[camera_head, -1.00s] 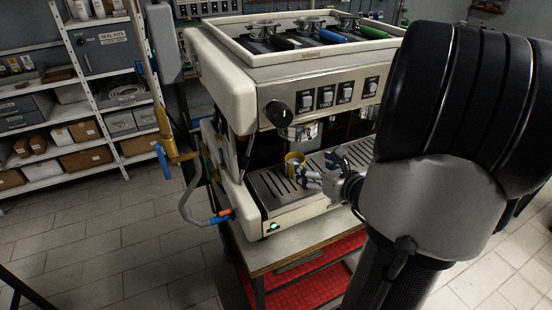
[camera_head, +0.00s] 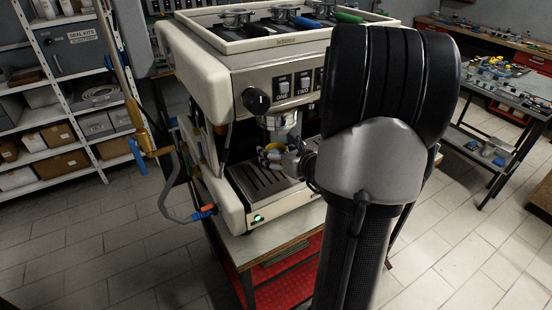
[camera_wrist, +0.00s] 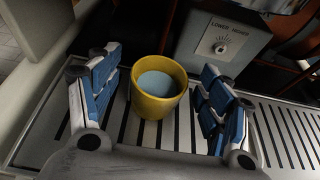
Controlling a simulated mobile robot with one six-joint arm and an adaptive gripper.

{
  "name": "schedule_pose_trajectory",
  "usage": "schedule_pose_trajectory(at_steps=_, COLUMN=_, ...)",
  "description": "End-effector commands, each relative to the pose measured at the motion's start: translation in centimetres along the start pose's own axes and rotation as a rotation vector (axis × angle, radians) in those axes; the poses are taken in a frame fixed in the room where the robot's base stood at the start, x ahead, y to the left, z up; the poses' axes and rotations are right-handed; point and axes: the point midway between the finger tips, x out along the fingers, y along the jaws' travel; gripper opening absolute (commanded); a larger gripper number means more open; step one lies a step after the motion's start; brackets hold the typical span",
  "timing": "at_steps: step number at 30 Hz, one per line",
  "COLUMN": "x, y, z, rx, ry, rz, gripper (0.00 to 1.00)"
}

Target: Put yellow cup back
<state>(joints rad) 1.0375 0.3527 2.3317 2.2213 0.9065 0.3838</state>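The yellow cup (camera_wrist: 157,108) stands upright on the slotted drip tray of the espresso machine, with a pale blue-grey surface inside. In the head view only a bit of the cup (camera_head: 275,147) shows behind my gripper (camera_head: 271,158). In the wrist view my gripper (camera_wrist: 155,95) is open, with one blue-and-white finger on each side of the cup. The cup's far lower side is hidden.
The drip tray (camera_head: 262,186) extends around the cup. The espresso machine (camera_head: 235,60) rises behind, with a group head (camera_head: 280,120) close above my gripper. A grey "LOWER / HIGHER" box (camera_wrist: 222,45) sits behind the cup. Shelves (camera_head: 60,165) stand left.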

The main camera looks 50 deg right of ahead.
Motion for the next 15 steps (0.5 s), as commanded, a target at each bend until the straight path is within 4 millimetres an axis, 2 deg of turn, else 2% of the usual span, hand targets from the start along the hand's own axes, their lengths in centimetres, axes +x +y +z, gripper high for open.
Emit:
schedule_pose_trajectory(at_steps=2, x=-0.02, y=0.00, z=0.00, rx=0.000, ry=0.000, rz=0.000, gripper=0.66)
schedule_pose_trajectory(at_steps=15, x=-0.04, y=0.01, z=-0.01, rx=0.000, ry=0.000, rz=0.000, gripper=0.36)
